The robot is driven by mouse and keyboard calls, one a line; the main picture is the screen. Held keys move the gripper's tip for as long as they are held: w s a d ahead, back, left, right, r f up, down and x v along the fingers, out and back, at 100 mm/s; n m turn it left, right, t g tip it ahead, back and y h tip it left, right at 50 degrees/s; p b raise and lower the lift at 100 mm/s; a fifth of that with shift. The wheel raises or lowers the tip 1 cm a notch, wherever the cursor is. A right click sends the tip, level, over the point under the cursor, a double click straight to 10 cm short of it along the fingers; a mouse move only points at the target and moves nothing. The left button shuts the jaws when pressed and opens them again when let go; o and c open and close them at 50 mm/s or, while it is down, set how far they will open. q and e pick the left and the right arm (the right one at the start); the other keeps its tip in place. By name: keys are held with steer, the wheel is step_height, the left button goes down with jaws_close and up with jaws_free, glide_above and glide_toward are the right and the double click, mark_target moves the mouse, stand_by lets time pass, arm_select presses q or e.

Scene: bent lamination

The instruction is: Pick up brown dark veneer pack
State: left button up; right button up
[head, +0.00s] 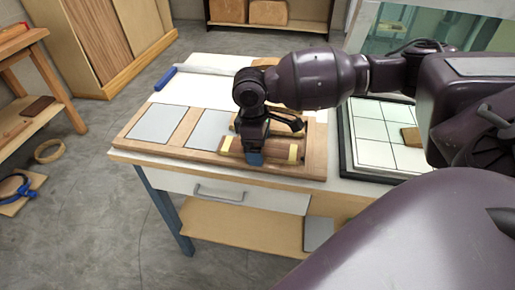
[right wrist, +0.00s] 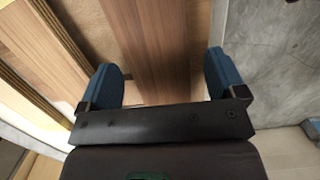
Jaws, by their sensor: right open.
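A brown veneer pack (head: 280,151) with pale yellow bands near its ends lies along the front right of a wooden tray (head: 190,155) on the workbench. My right gripper (head: 254,158) is over the middle of this pack, pointing down, with its blue fingertips at the pack. In the right wrist view the open fingers (right wrist: 162,80) are on either side of a brown wood-grained strip (right wrist: 147,45), with a gap on both sides. Part of another pack (head: 238,122) shows behind the gripper; my wrist hides much of it. My left gripper is not in view.
Two grey panels, left (head: 158,123) and middle (head: 210,129), lie in the tray. A blue-handled roller (head: 165,78) lies behind it on the bench. A black-framed white tiled board (head: 375,155) is close on the right, with a small brown block (head: 411,137) on it.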

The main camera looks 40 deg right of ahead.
steer(key=c, duration=1.1)
